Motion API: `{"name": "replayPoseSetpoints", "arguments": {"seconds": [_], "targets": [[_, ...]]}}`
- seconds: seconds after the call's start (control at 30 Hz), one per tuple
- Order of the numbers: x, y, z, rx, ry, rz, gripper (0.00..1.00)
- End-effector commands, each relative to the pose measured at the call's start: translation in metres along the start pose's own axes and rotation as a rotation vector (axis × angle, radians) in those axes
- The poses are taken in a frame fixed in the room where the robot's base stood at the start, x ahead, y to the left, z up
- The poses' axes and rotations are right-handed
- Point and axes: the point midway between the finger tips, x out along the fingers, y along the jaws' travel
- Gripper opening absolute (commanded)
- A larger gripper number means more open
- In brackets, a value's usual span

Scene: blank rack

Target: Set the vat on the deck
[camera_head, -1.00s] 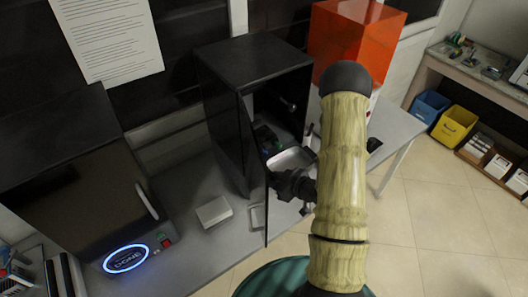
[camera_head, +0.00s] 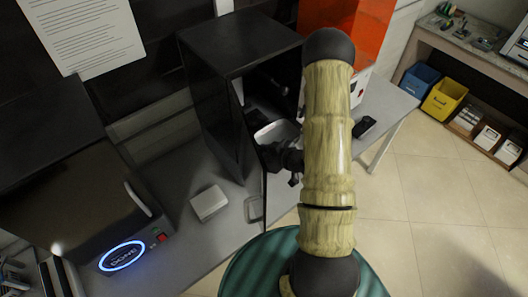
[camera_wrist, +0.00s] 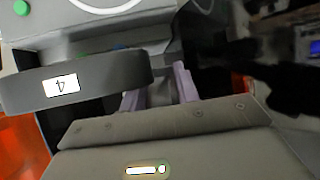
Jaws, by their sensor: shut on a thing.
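The vat (camera_head: 275,132) shows in the head view as a pale, shallow tray at the open front of the black cabinet. My gripper (camera_head: 285,158) is at its near side, shut on it, partly hidden by my arm. In the wrist view, a dark grey piece with a label reading 4 (camera_wrist: 75,85), seemingly part of the vat, lies by my gripper's pale purple fingers (camera_wrist: 158,88). Beyond it is a grey surface (camera_wrist: 60,57) with green and blue dots and a white ring, perhaps the deck; I cannot tell whether the vat touches it.
The black cabinet (camera_head: 215,110) stands on a grey bench (camera_head: 190,245), its open door edge close left of my gripper. A white block (camera_head: 209,203) lies on the bench. A dark machine with a lit DONE ring (camera_head: 123,256) is at left. An orange box (camera_head: 350,25) stands behind my arm.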

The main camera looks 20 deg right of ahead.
Motion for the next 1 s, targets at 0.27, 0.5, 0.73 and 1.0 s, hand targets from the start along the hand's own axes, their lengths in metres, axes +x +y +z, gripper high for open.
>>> {"name": "replayPoseSetpoints", "arguments": {"seconds": [0.27,0.5,0.73,1.0], "targets": [[0.018,0.004,-0.012,-0.002,0.002,-0.001,0.00],[0.035,0.007,-0.021,-0.002,0.003,0.000,0.00],[0.051,0.011,-0.029,-0.002,0.003,-0.001,0.00],[0.069,0.015,-0.040,-0.001,0.003,0.001,0.00]]}}
